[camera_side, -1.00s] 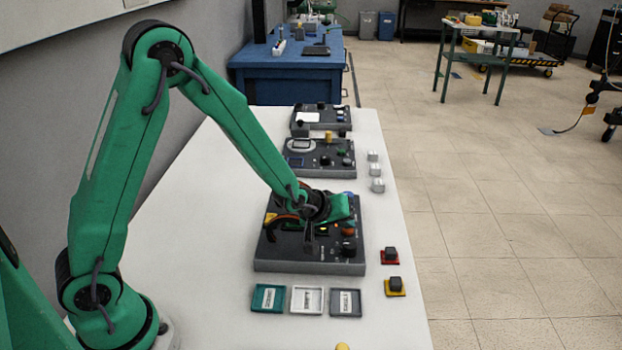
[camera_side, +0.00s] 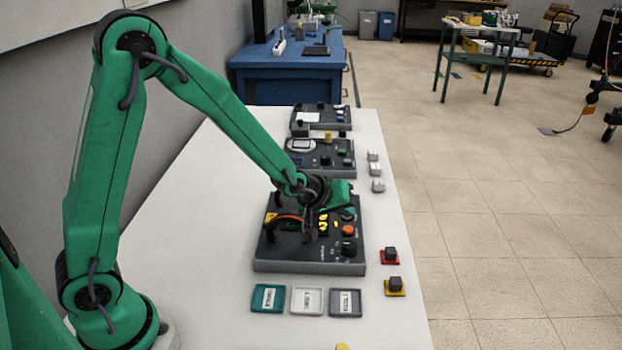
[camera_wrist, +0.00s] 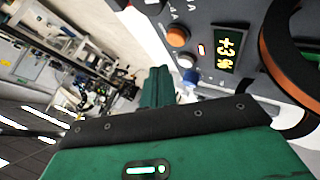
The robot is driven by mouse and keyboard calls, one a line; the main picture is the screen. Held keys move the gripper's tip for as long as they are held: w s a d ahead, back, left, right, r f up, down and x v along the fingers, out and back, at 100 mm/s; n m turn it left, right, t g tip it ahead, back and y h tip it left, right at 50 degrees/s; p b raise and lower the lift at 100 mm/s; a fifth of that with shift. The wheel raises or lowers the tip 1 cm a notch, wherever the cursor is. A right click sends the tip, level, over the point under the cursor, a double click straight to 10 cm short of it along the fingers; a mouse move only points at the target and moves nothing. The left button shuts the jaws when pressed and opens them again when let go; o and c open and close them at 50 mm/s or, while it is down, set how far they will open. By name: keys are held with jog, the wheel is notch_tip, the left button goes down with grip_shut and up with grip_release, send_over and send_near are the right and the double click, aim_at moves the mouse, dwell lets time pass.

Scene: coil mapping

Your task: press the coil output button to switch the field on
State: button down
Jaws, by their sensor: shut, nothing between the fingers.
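A dark control panel (camera_side: 300,262) lies on the white table, with a lit yellow display (camera_side: 323,222), an orange round button (camera_side: 348,230) and a black-and-orange coil ring (camera_side: 285,222). In the wrist view the display (camera_wrist: 226,48) glows yellow, with the orange button (camera_wrist: 178,36) and a small lit indicator (camera_wrist: 201,50) beside it. My gripper (camera_side: 342,194) is shut and empty over the panel's far part. Its green fingers (camera_wrist: 158,84) show close to a blue-white part (camera_wrist: 189,78) in the wrist view; I cannot tell if they touch.
Three small trays (camera_side: 306,299) lie in front of the panel. Dark blocks on a red pad (camera_side: 390,262) and a yellow pad (camera_side: 395,288) stand at its right. More panels (camera_side: 320,157) and white blocks (camera_side: 377,184) lie farther back. The table's right edge is near.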

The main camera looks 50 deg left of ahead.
aim_at(342, 235)
jog(key=shift+r, duration=1.4)
jog(key=s+a+r+m+g, duration=0.1)
jog(key=s+r, duration=0.3)
jog(key=s, duration=0.5)
jog(key=s+a+r+m+g, duration=0.1)
jog(key=s+r+m, duration=0.3)
jog(key=s, duration=0.5)
jog(key=s+a+r+m+g+y, duration=0.1)
jog(key=s+a+r+m, duration=0.2)
jog(key=s, duration=0.6)
notch_tip(342, 235, up, 2)
jog(key=shift+s+a+r+g, duration=0.2)
jog(key=shift+g, duration=0.1)
